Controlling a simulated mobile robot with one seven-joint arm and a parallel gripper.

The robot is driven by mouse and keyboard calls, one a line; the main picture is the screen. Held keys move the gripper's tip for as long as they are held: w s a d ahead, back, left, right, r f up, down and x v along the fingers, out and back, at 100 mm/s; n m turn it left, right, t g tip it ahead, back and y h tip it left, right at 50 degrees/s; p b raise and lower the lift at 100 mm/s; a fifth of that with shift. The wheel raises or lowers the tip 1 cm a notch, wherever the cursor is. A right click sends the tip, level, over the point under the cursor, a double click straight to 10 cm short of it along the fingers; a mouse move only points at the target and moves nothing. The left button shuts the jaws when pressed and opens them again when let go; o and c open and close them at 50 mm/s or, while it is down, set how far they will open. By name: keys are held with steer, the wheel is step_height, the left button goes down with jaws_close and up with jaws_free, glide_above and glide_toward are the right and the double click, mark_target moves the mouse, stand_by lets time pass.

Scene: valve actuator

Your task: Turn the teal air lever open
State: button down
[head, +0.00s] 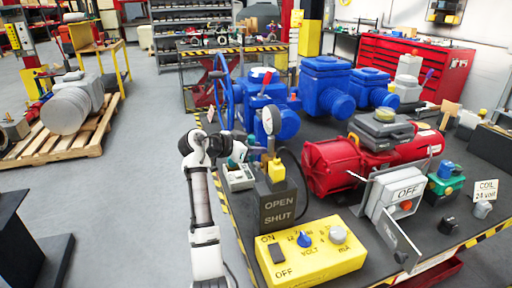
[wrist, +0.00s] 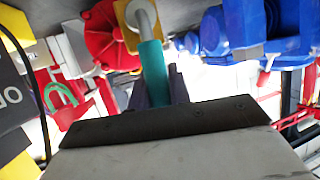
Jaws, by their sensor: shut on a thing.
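The teal air lever (wrist: 153,75) shows in the wrist view as a teal sleeve on a pale metal rod that runs up to a yellow block (wrist: 130,22). My gripper (wrist: 157,88) has a dark finger on each side of the sleeve and is shut on it. In the head view my gripper (head: 226,150) is left of the gauge, above the dark box marked OPEN and SHUT (head: 278,206). A bit of teal (head: 239,151) shows there, but my arm hides much of the lever.
A round gauge (head: 267,121) stands above a yellow block (head: 277,169). A red actuator (head: 332,166) and blue actuators (head: 327,82) crowd the bench to the right and behind. The floor (head: 140,195) on the left is open.

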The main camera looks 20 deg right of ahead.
stand_by(0.3)
steer(key=c, duration=1.3)
jaws_free()
steer(key=shift+a, duration=0.1)
steer(key=b+v, duration=0.4)
steer(key=v, duration=0.9)
steer(key=shift+a, duration=0.25)
steer(key=shift+s+r, duration=0.1)
steer(key=shift+r, duration=0.05)
